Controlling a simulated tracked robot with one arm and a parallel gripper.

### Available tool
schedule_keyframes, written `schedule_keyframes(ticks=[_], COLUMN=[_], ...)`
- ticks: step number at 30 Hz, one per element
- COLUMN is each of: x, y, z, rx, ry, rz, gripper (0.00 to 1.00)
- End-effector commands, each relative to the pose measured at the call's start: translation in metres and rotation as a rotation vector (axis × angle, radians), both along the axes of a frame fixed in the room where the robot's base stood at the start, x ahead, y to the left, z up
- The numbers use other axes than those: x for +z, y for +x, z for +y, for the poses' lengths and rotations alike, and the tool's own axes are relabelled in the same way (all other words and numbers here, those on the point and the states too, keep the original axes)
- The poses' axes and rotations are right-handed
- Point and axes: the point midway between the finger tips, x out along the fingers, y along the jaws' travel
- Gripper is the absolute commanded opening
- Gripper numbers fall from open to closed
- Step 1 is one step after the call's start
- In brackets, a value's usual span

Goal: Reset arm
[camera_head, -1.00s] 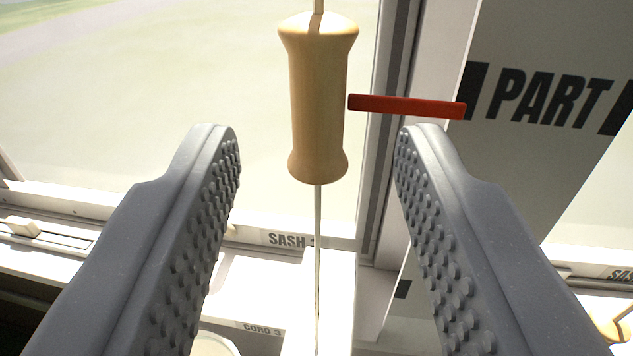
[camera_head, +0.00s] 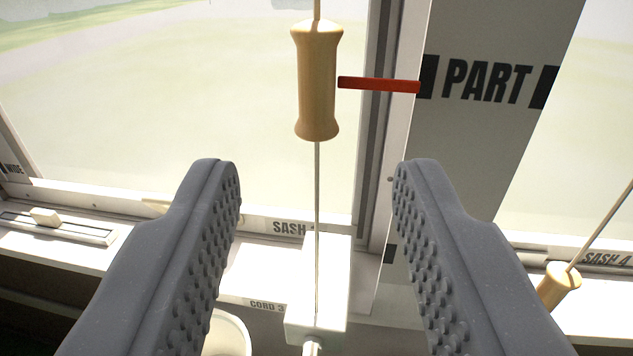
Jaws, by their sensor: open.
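My gripper (camera_head: 317,170) is open and empty, its two grey studded fingers wide apart at the lower left and lower right. A tan wooden handle (camera_head: 316,85) hangs upright on a thin cord ahead of the fingers and above their tips, not between them. The cord runs on down from the handle, past the gap between the fingers, to a white block (camera_head: 318,290) on the sill. A red bar (camera_head: 379,84) stands out to the right from beside the handle toward a post marked PART.
A grey post (camera_head: 487,130) stands at right. A second wooden handle (camera_head: 558,285) on a slanting cord is at lower right. A slider (camera_head: 46,216) sits on the left sill. A pale round container (camera_head: 229,335) shows partly behind the left finger. Window panes lie behind.

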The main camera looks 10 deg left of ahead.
Motion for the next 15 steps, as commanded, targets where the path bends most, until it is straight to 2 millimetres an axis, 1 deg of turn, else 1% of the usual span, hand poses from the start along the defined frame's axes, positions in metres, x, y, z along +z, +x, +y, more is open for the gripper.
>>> schedule_keyframes(ticks=[2,4,5,7,8,11,12,14,15], x=[0.001,0.007,0.012,0.029,0.039,0.079,0.097,0.122,0.141], y=[0.000,0.000,-0.001,-0.002,-0.003,-0.011,-0.017,-0.027,-0.035], z=[0.000,-0.001,-0.001,-0.003,-0.005,-0.010,-0.011,-0.014,-0.014], rx=[0.000,-0.005,-0.008,-0.024,-0.034,-0.072,-0.090,-0.114,-0.129], ry=[-0.001,-0.006,-0.010,-0.025,-0.032,-0.062,-0.070,-0.078,-0.081], rz=[0.000,-0.001,-0.001,0.005,0.006,0.024,0.032,0.049,0.058], gripper=[0.41,0.41,0.41,0.41,0.41,0.41,0.41,0.41,0.41])
